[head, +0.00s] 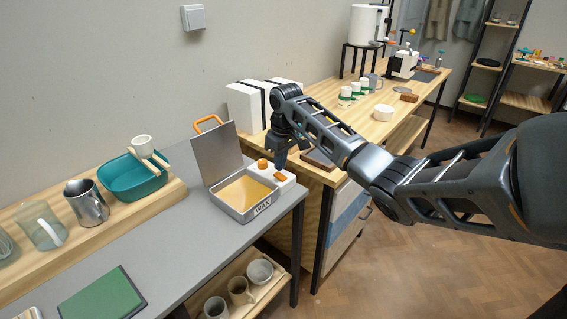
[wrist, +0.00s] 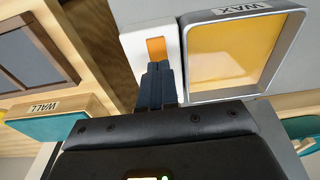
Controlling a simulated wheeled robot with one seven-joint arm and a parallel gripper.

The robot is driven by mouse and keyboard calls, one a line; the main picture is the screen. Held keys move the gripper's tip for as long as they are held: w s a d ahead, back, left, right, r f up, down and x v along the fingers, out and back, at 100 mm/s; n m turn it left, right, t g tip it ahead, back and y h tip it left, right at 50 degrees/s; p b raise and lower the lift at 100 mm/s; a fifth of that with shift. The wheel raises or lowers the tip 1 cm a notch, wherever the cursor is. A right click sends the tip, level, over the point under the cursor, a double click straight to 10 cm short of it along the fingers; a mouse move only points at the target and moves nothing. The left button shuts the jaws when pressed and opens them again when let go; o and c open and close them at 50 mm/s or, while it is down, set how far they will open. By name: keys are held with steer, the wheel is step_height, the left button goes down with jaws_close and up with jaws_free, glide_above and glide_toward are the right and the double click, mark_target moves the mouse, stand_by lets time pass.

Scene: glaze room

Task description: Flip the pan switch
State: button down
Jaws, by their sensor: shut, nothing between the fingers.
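The wax pan (head: 243,213) is a grey metal tray of yellow wax with its lid raised, on the grey counter. It also shows in the wrist view (wrist: 188,62). Its white control box (head: 289,184) is attached at the right, with an orange knob (head: 262,163) and the orange pan switch (head: 280,176). The switch shows in the wrist view (wrist: 156,47), its near end hidden behind my fingers. My gripper (head: 280,166) is shut and empty, pointing down at the box. In the wrist view its fingertips (wrist: 157,66) overlap the switch; I cannot tell whether they touch.
The pan's lid (head: 217,154) stands upright behind the wax. A teal basin (head: 134,178) and a metal pitcher (head: 87,203) are to the left. White blocks (head: 250,106) stand behind my gripper. A wooden bench (head: 330,100) adjoins on the right. Bare counter (head: 185,255) lies in front.

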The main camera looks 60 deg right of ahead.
mark_target(284, 178)
step_height(284, 178, up, 11)
steer(key=s+b, duration=0.1)
steer(key=shift+s+r, duration=0.15)
steer(key=shift+a, duration=0.1)
stand_by(0.6)
